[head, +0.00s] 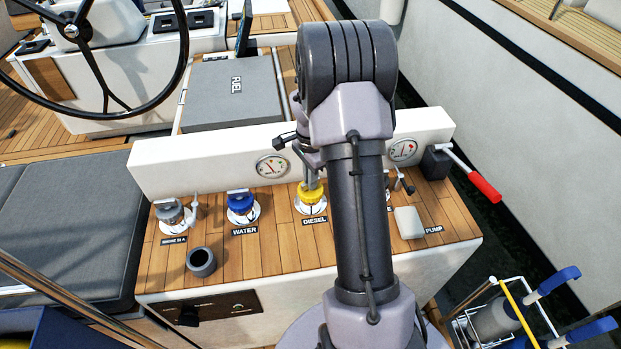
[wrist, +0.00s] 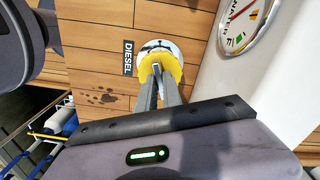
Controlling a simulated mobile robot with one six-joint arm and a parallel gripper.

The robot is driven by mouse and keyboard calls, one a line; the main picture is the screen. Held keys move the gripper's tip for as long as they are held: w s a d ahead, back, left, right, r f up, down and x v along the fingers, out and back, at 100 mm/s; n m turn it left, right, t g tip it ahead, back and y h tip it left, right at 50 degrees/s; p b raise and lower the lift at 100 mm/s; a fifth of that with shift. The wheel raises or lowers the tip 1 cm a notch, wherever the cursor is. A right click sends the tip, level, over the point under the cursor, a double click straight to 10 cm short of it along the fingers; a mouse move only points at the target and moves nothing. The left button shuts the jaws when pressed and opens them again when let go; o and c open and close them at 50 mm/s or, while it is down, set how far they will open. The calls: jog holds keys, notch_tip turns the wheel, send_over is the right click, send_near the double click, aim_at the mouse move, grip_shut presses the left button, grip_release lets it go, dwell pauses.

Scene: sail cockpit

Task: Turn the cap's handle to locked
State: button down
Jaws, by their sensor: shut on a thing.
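The yellow diesel cap (head: 312,196) sits on a white ring in the wooden deck, behind the DIESEL label (head: 314,220). My gripper (head: 313,180) reaches down onto this cap from above. In the wrist view the yellow cap (wrist: 163,68) shows at the tips of my gripper's fingers (wrist: 158,75), which are close together on its handle. The fingers cover most of the handle, so I cannot tell its exact angle. Part of the white ring (wrist: 158,47) with dark marks shows beside the cap.
A blue water cap (head: 240,204) and a grey cap (head: 170,212) stand to the left. A dark cup (head: 201,262) stands in front. A white box (head: 409,222) and a red-handled lever (head: 484,187) are at the right. A white panel with gauges (head: 220,160) rises behind the caps.

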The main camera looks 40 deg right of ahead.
jog(key=c, duration=1.5)
grip_release()
jog(key=shift+r, duration=0.1)
notch_tip(320, 180, up, 17)
jog(key=p, duration=0.6)
jog(key=shift+r+p, duration=0.15)
jog(key=shift+p, duration=0.25)
